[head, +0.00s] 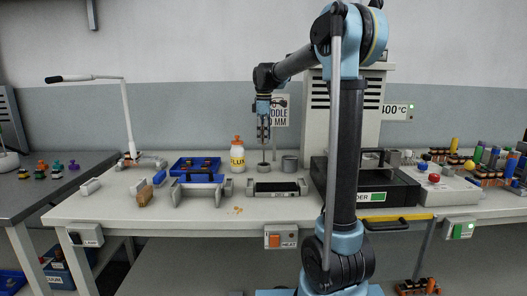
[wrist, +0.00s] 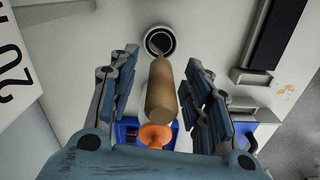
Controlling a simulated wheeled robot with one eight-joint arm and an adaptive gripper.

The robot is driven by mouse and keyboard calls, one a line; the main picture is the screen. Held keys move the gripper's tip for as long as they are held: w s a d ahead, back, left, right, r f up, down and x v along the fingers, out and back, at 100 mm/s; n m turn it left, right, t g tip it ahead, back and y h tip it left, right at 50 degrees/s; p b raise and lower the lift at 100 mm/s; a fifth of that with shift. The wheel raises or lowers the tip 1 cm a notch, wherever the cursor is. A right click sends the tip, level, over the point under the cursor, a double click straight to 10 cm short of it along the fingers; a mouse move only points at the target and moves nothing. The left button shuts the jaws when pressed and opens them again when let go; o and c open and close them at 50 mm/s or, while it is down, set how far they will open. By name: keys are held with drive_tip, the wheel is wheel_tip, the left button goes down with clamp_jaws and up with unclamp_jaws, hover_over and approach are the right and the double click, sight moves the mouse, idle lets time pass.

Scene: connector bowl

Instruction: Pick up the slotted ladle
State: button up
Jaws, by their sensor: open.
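What I take to be the slotted ladle shows in the wrist view as a thick brown handle (wrist: 162,90) pointing up towards the camera. A short grey part at its far end meets a dark round cup or bowl shape (wrist: 160,41); I cannot tell whether that is the ladle's own bowl. My gripper (wrist: 162,88) is open, with one finger on each side of the handle and gaps showing on both sides. In the head view my gripper (head: 263,138) points down over the bench, above a small dark round piece (head: 263,163). The handle is hard to make out there.
A white bottle with an orange cap (head: 237,158) stands close left of my gripper; a grey pot (head: 290,163) stands close right. A black-fronted machine (head: 385,187) is further right.

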drive_tip(key=shift+f, duration=0.6)
clamp_jaws()
drive_tip(key=shift+r, duration=0.1)
